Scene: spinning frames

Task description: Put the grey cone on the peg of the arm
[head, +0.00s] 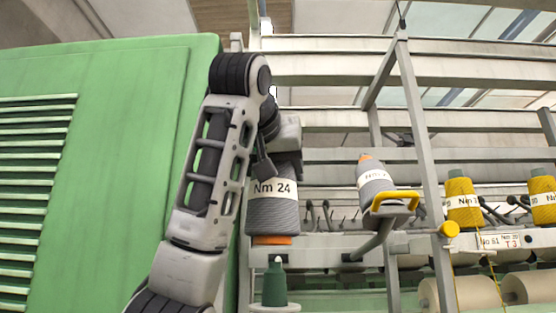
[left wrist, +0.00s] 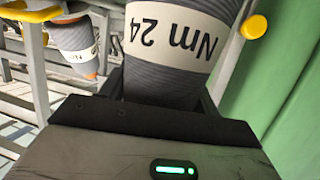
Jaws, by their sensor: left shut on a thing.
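The grey cone (head: 272,213) has a white band reading "Nm 24" and an orange lower end. It hangs about upright in my left gripper (head: 266,168), which is shut on its upper part. In the left wrist view the cone (left wrist: 165,68) appears upside down, between the jaws (left wrist: 155,112). A green peg (head: 274,287) with a pale tip stands right below the cone in the head view. A small gap shows between the orange end and the tip; depth alignment is hard to tell. My right gripper is not in view.
Another grey cone (head: 375,182) sits tilted on an arm with a yellow handle (head: 396,198) to the right. Yellow cones (head: 463,203) stand further right. A grey post (head: 418,150) rises between them. A green cabinet (head: 110,150) fills the left.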

